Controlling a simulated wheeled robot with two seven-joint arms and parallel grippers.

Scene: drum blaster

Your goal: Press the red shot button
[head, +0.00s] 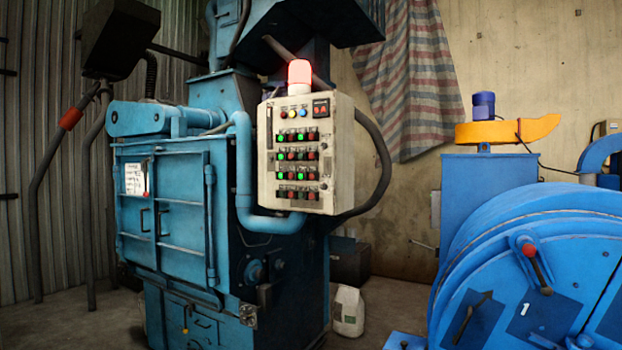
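A cream control panel (341,165) is mounted on the side of a blue blasting machine (180,215), near the middle of the head view. Its face has rows of small green and red buttons (297,157). Above them are a few round lamps or knobs and a small dark display with red digits. The labels are too small to read, so I cannot tell which red button is the shot button. A red beacon (299,73) on top of the panel is lit. Neither of my grippers shows in the head view.
A blue drum (560,235) marked 1, with a red-knobbed lever (529,251), fills the lower right. Blue pipe (270,224) runs below the panel. Some floor (390,305) between machine and drum is clear.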

